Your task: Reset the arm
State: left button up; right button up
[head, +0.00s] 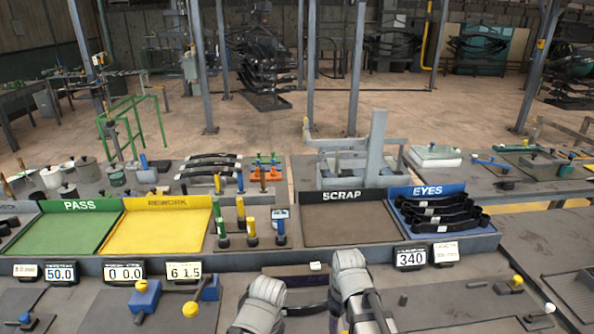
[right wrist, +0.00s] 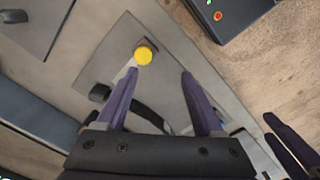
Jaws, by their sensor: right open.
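My right gripper (right wrist: 158,70) is open in the right wrist view, with its two purple fingers wide apart. Nothing is held between them. A yellow knob (right wrist: 144,54) on a grey plate shows near the left fingertip; I cannot tell whether they touch. A dark curved strip (right wrist: 152,116) lies beyond the fingers. More purple fingers (right wrist: 283,138), apparently my left gripper's, show at the lower right edge, partly cut off; their opening is unclear. In the head view both my grey-covered arms are at the bottom centre, and their fingertips are hidden.
Displays line the front edge. Knobbed fixtures (head: 145,298) stand at left.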

jog(key=s+a+m+h, duration=0.1)
jog(key=s+a+m, duration=0.3)
jog(key=s+a, duration=0.3)
jog(key=shift+s+a+m, duration=0.2)
jog(key=shift+a+m, duration=0.1)
jog(key=shift+a, duration=0.3)
